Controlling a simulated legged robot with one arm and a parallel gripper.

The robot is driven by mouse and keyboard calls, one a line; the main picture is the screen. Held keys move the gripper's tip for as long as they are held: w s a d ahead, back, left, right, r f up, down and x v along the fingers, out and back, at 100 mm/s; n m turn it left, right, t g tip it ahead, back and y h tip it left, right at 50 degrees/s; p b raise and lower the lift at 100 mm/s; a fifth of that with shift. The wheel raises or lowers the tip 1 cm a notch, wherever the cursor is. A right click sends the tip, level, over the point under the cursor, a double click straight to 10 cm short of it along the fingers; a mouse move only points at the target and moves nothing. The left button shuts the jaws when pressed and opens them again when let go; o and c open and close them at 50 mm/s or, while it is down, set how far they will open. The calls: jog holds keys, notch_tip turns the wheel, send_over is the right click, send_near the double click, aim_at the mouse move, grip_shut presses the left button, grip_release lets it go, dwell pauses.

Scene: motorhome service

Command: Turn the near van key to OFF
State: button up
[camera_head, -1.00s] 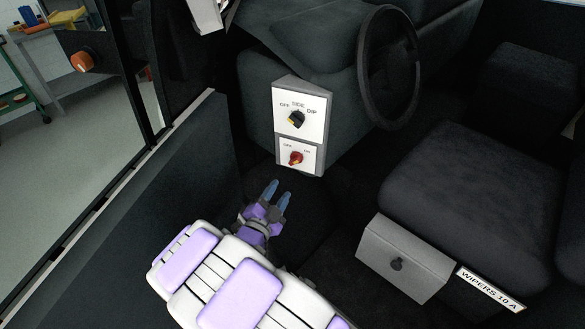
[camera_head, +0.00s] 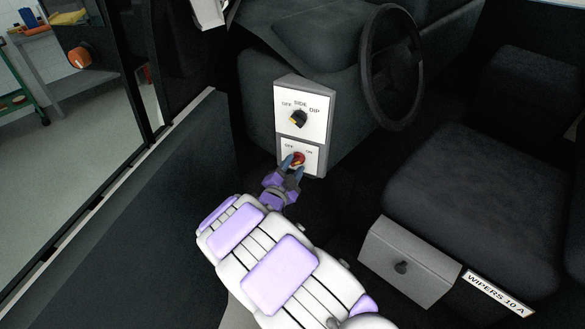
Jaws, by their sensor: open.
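The red key switch (camera_head: 299,158) sits on the lower white plate (camera_head: 313,168) of the dash panel, with OFF marked at its upper left and ON at its upper right. My gripper (camera_head: 293,164) is open, with its two blue fingertips at the red key, one on the left and one at the lower right. I cannot tell whether the fingers touch it. The key's pointer is partly hidden by the fingers, so its exact setting is hard to read.
Above is a black light knob (camera_head: 299,119) marked OFF, SIDE and DIP. The steering wheel (camera_head: 391,68) is to the right. The door panel (camera_head: 150,200) is at the left.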

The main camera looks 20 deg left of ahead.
jog(key=shift+a, duration=0.1)
jog(key=shift+d, duration=0.2)
jog(key=c, duration=0.4)
grip_shut()
